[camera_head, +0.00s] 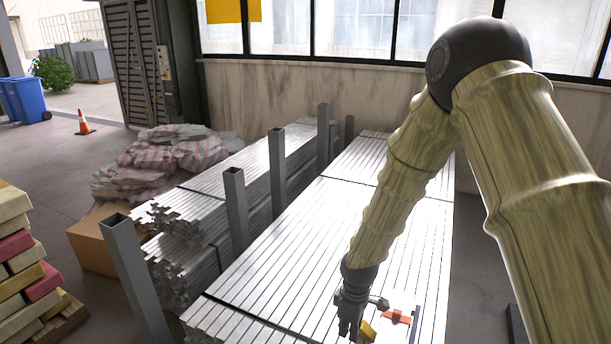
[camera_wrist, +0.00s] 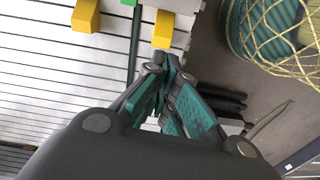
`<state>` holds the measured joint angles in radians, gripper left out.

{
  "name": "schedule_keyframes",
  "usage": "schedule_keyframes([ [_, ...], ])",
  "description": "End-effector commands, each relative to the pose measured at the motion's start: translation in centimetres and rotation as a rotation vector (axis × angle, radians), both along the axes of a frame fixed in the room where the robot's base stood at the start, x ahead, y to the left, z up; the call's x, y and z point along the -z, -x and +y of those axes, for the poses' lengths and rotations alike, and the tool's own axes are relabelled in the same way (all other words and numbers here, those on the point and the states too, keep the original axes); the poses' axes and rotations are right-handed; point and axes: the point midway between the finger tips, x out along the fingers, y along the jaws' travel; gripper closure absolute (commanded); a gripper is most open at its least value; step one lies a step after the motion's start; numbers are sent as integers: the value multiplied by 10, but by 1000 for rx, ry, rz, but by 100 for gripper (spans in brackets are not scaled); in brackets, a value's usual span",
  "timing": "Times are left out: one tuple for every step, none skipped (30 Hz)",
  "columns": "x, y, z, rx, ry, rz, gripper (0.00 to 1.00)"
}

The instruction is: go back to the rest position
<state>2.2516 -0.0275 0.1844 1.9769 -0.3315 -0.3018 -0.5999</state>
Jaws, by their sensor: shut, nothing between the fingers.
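My gripper (camera_head: 348,322) hangs at the end of my arm above the front part of a stack of silver metal bars (camera_head: 290,245). In the wrist view my gripper (camera_wrist: 168,68) has its fingers drawn together with nothing between them. A yellow block (camera_head: 367,330) and an orange piece (camera_head: 398,317) lie just right of my gripper on the bars. In the wrist view yellow blocks (camera_wrist: 163,30) show just beyond the fingertips. I cannot tell how high the fingertips are above the bars.
Grey upright posts (camera_head: 235,205) stand along the bars' left side. A pile of pink and white sacks (camera_head: 160,160) lies behind, a cardboard box (camera_head: 92,243) and stacked coloured blocks (camera_head: 22,255) at left. A teal-and-tan netted thing (camera_wrist: 270,30) shows at the wrist view's upper right.

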Motion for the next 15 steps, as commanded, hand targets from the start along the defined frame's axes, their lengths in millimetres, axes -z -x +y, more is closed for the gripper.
schedule_keyframes([
  [10, 7, -1, 18, -6, 6, 100],
  [16, 10, -2, 31, -9, 8, 100],
  [23, 16, -3, 48, -15, 10, 100],
  [28, 20, -4, 62, -18, 13, 100],
  [35, 25, -5, 79, -23, 14, 100],
  [43, 31, -6, 101, -29, 17, 100],
  [49, 36, -7, 118, -33, 19, 100],
  [56, 42, -8, 138, -38, 22, 100],
  [65, 49, -10, 163, -43, 25, 100],
  [73, 56, -11, 187, -48, 28, 100],
  [81, 64, -13, 211, -53, 31, 100],
  [93, 75, -16, 248, -59, 36, 100],
  [103, 85, -18, 279, -62, 41, 100],
  [113, 95, -21, 312, -67, 44, 100],
  [128, 111, -25, 363, -72, 49, 100],
])
